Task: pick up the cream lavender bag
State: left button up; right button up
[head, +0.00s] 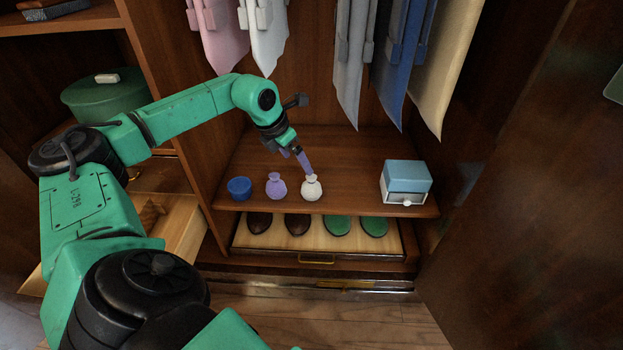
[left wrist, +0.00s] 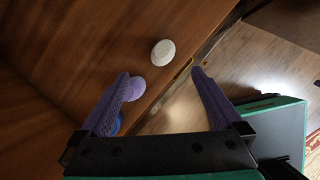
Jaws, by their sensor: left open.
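The cream lavender bag (head: 312,189) stands upright near the front edge of the wardrobe shelf (head: 345,165). In the left wrist view the bag (left wrist: 163,53) shows from above as a small white shape, ahead of the fingertips and between their lines. My left gripper (head: 305,166) points down just above and behind the bag in the head view. Its two purple fingers are spread wide with nothing between them in the left wrist view (left wrist: 160,73). I cannot tell the exact gap to the bag. My right gripper is not in view.
A blue-and-white box (head: 405,182) stands at the shelf's right. Clothes (head: 400,60) hang above. A drawer with shoes (head: 337,226) is below. The shelf between bag and box is clear.

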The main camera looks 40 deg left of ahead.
aim_at(309, 184)
pick_arm(q)
jog(key=b+x, duration=0.2)
jog(key=x, duration=0.7)
jog(key=shift+s+f+b, duration=0.1)
jog(key=shift+f+b, duration=0.05)
jog(key=shift+b, duration=0.15)
jog(key=x, duration=0.2)
jog(key=b+x, duration=0.2)
jog(key=x, duration=0.1)
jog(key=shift+s+d+f, duration=0.15)
jog(key=shift+d+f, duration=0.15)
jog(key=shift+f, duration=0.05)
jog(key=shift+r, duration=0.15)
jog(key=shift+c, duration=0.6)
jog(key=c, duration=1.2)
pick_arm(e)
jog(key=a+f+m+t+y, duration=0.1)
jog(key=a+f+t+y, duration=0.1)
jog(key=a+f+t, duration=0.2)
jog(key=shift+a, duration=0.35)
